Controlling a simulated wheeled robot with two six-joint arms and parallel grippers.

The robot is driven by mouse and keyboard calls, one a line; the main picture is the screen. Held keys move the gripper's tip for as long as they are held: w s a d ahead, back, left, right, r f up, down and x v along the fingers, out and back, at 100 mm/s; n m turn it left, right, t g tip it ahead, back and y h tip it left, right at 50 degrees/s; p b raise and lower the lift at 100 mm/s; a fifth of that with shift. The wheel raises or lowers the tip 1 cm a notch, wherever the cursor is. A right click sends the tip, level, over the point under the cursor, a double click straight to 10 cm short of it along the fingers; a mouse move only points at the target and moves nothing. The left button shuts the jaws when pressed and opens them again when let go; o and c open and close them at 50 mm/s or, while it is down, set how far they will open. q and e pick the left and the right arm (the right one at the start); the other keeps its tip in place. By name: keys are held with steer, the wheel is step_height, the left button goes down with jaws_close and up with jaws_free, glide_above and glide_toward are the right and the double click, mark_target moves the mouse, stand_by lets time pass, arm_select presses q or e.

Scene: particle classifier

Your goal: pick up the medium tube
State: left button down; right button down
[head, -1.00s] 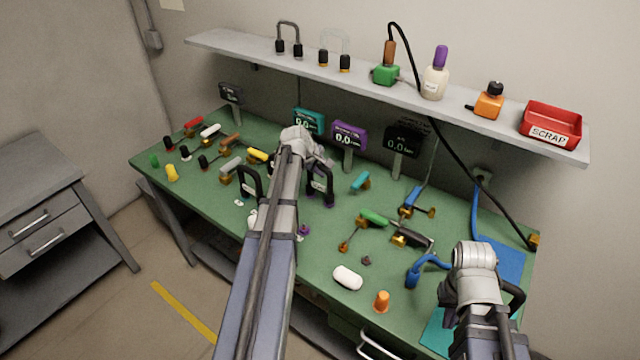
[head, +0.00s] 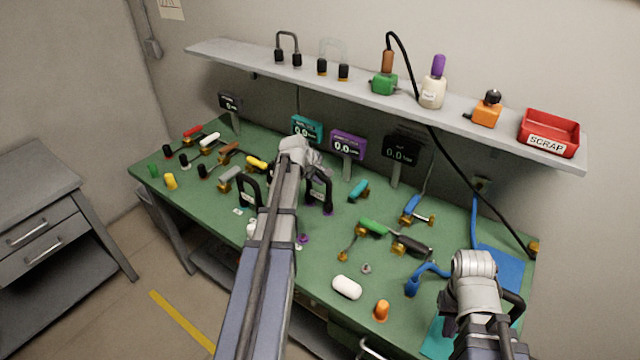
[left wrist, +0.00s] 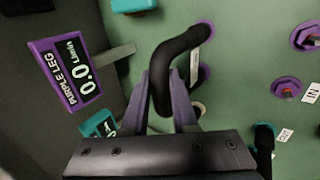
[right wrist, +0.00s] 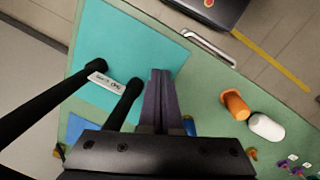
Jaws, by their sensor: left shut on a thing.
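A black bent tube (left wrist: 186,40) with a pale label stands by purple fittings in the left wrist view. My left gripper (left wrist: 163,82) is shut on it, one finger on each side. In the head view this tube appears to be the black one (head: 319,190) just right of my left arm, which hides the grasp. Another black tube (head: 248,188) stands left of that arm. A black U-shaped tube (right wrist: 125,103) with a label lies by the teal mat, beside my right gripper (right wrist: 161,75), whose fingers are together with nothing visible between them. I cannot tell the tubes' size names.
The teal mat (right wrist: 115,40) lies at the bench's front right. A white capsule (head: 347,287) and an orange plug (head: 381,310) lie nearby. Valves, including a green-handled one (head: 372,226), crowd the middle. Displays such as the purple one (head: 347,145) stand below the shelf (head: 350,85).

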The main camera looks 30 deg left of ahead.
arm_select(q)
steer(key=shift+r+p, duration=4.9)
steer(key=shift+r, duration=0.3)
steer(key=shift+r+p, duration=2.1)
steer(key=shift+p, duration=0.2)
step_height(320, 180, up, 3)
steer(key=p, duration=0.3)
